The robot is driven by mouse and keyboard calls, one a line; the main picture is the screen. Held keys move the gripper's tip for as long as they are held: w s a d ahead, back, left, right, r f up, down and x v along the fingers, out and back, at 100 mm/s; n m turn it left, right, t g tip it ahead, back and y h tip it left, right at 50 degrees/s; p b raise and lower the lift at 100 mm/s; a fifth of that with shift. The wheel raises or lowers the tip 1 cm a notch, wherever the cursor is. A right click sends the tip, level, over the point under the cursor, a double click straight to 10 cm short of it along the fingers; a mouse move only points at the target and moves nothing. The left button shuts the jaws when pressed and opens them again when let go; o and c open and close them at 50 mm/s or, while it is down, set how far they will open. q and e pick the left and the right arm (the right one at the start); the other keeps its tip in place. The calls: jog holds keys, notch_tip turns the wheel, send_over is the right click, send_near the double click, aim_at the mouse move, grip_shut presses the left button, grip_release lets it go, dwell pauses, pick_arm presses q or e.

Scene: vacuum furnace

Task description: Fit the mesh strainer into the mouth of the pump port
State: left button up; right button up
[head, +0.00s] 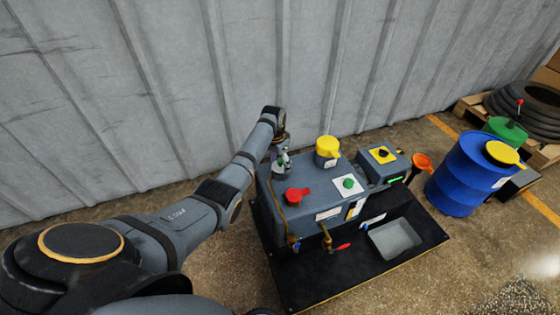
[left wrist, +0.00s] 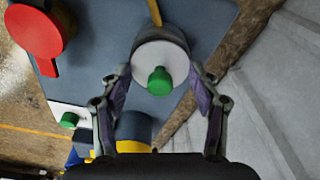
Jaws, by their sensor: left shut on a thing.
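My left gripper (head: 281,160) reaches down over the back left corner of the grey machine (head: 318,190). A grey round collar (left wrist: 138,44), seemingly the pump port, shows close around and under the pale disc. I cannot tell how deep the strainer sits in it. My right gripper is not in view.
The machine also carries a red cap (head: 297,196), a yellow cap (head: 327,146) and a green button on a white plate (head: 347,184). A grey tray (head: 395,239) lies in front on the black base. A corrugated wall (head: 330,65) stands close behind. A blue drum (head: 463,175) is at right.

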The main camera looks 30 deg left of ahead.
pick_arm(q)
jog(key=shift+f, duration=0.3)
dwell(0.6)
jog(key=o, duration=1.2)
jog(key=shift+o, duration=0.2)
notch_tip(320, 180, up, 12)
jog(key=s, duration=0.1)
jog(key=shift+s+a, duration=0.2)
jog(key=shift+a, duration=0.05)
